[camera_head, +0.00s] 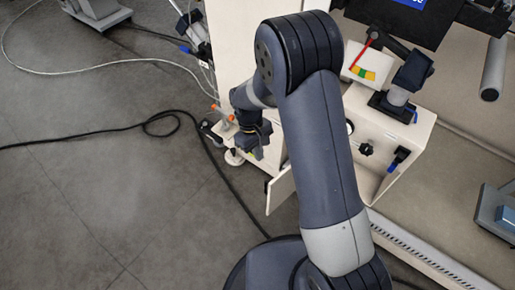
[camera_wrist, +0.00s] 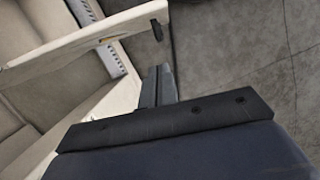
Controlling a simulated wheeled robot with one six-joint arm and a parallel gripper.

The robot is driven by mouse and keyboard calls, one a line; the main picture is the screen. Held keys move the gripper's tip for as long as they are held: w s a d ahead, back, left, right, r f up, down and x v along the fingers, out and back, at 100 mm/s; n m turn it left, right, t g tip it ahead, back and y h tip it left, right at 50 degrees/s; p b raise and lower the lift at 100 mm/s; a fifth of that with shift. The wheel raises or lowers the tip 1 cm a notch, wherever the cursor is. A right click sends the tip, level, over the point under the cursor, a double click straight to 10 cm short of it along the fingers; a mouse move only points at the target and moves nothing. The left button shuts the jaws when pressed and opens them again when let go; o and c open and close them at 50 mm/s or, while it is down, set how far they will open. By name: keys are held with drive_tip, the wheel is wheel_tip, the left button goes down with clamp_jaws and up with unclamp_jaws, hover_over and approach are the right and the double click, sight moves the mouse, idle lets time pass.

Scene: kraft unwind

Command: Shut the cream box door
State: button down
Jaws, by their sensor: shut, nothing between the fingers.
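The cream box (camera_head: 400,158) stands right of my arm in the head view, with knobs on its visible side. Its cream door (camera_head: 281,188) stands ajar, partly hidden behind my arm. In the wrist view, a cream panel (camera_wrist: 85,46) that looks like the door crosses the upper left, with a dark latch piece near its end. My gripper (camera_head: 256,150) is at the left of the box, above the door in the picture. In the wrist view my gripper's fingers (camera_wrist: 158,82) are together and empty, close to a cream edge; I cannot tell whether they touch it.
A black cable (camera_head: 215,165) runs over the grey floor (camera_head: 110,210) left of the box. A tall cream cabinet side (camera_head: 232,45) rises behind my gripper. A dark clamp-like device (camera_head: 408,80) sits on top of the box. The floor at left is mostly clear.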

drive_tip(key=s+d+f, duration=0.1)
drive_tip(key=s+f, duration=0.1)
drive_tip(key=f, duration=0.1)
drive_tip(key=s+d+f+b, duration=0.1)
drive_tip(key=f, duration=0.1)
drive_tip(key=shift+d+f, duration=0.1)
drive_tip(key=shift+d, duration=0.25)
drive_tip(key=shift+s+d, duration=0.5)
